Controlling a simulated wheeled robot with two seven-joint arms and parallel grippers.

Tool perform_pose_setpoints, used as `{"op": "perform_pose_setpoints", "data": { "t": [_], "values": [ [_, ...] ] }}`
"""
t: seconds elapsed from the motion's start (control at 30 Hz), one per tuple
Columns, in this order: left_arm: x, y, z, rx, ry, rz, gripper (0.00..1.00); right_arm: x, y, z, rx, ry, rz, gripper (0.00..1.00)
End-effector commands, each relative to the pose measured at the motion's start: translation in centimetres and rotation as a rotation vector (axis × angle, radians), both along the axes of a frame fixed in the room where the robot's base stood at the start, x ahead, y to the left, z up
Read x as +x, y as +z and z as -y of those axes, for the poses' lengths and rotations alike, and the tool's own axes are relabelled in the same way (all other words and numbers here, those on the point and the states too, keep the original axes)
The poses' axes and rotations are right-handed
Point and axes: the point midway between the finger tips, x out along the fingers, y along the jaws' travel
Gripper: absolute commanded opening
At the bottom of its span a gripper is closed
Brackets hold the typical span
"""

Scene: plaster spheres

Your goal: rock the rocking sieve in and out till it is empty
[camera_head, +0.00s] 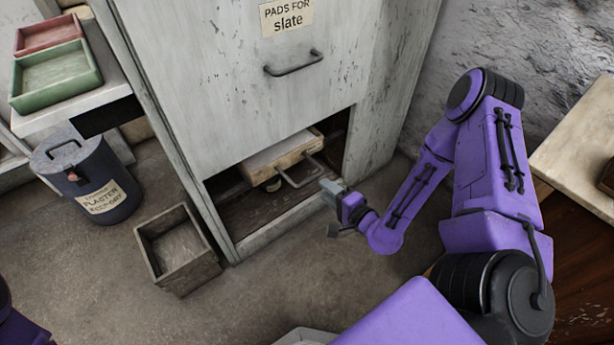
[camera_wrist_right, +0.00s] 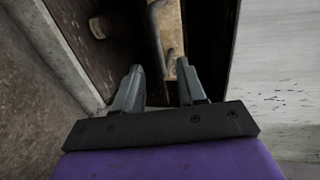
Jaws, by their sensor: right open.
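The rocking sieve (camera_head: 283,158) looks like a shallow, pale wooden box in the low opening of the grey cabinet. Its metal bar handle (camera_head: 300,178) sticks out at the front. What the sieve holds cannot be made out. My right gripper (camera_head: 329,190) is just right of and in front of the handle, at the opening. A grey bar (camera_wrist_right: 157,35), apparently the handle, shows beyond the fingertips. Only a bit of my left arm shows at the lower left; its gripper is out of view.
The cabinet's upper front (camera_head: 240,80) has a handle and a slate label. An open wooden box (camera_head: 157,280) stands on the floor at its left, near a dark lidded bin (camera_head: 85,180). Green (camera_head: 55,75) and red (camera_head: 48,34) trays lie on a bench. The opening's right post is close to my gripper.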

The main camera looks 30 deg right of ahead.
Motion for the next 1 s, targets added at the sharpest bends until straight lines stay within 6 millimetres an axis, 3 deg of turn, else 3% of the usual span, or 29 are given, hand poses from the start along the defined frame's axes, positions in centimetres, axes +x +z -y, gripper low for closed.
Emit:
{"op": "perform_pose_setpoints", "data": {
  "t": [0.4,0.53,0.77,0.8,0.9,1.0],
  "values": [
    [0.0,-2.6,0.0,0.000,0.000,0.000,1.00,8.1,-2.1,-0.7,-0.007,0.003,-0.003,0.40],
    [0.0,-2.8,0.0,0.000,0.000,0.000,1.00,9.2,-2.2,-0.8,-0.006,0.003,-0.005,0.40],
    [0.0,-2.7,0.0,0.000,0.000,0.000,1.00,9.4,-2.1,-0.9,-0.006,0.003,-0.006,0.40],
    [0.0,-2.7,0.0,0.000,0.000,0.000,1.00,9.4,-2.1,-0.9,-0.006,0.003,-0.006,0.37],
    [0.0,-2.7,0.0,0.000,0.000,0.000,1.00,9.4,-2.1,-0.9,-0.006,0.003,-0.006,0.04],
    [0.0,-2.7,0.0,0.000,0.000,0.000,1.00,9.3,-2.1,-0.9,-0.006,0.003,-0.006,0.00]
  ]
}}
